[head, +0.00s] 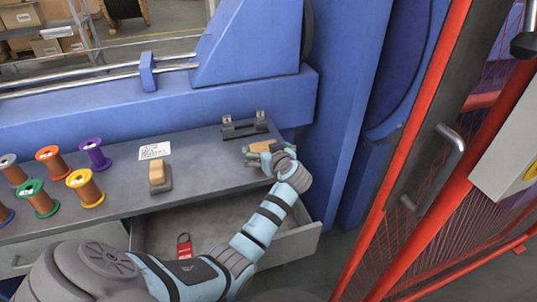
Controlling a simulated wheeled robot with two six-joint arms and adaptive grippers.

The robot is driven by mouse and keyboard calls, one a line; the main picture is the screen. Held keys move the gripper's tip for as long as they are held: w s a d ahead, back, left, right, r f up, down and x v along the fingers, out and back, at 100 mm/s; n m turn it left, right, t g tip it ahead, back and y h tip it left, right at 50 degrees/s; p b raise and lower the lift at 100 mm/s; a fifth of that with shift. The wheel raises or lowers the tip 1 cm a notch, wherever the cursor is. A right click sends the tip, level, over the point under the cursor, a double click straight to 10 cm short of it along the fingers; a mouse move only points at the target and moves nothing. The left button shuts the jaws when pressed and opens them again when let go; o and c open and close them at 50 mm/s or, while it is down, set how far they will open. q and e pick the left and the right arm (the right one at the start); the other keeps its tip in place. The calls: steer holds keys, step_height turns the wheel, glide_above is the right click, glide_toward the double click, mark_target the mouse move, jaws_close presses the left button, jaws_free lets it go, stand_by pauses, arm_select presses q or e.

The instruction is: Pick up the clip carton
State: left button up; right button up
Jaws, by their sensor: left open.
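A small tan box (263,145), which looks like the clip carton, is on the grey bench at its right end, mostly hidden behind my left gripper. My left gripper (256,156) is open at the box. Its fingers point left and lie low over the bench top, in front of the box. I cannot tell whether the fingers touch the box or are around it. My right gripper is not in view.
Several wire spools (86,188) stand at the left of the bench (205,160). A tan block on a dark base (158,178) stands mid-bench by a note card (155,151). A dark bracket (245,126) is behind the box. An open drawer (305,243) holds a red tag (184,247).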

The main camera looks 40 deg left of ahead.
mark_target(267, 150)
arm_select(q)
steer(key=x, duration=0.3)
steer(key=shift+w+d+f+b, duration=0.1)
steer(key=shift+w+f+b, duration=0.2)
steer(key=shift+b, duration=0.1)
steer(key=shift+s+r, duration=0.3)
steer(key=shift+c, duration=1.1)
steer(key=c, duration=1.2)
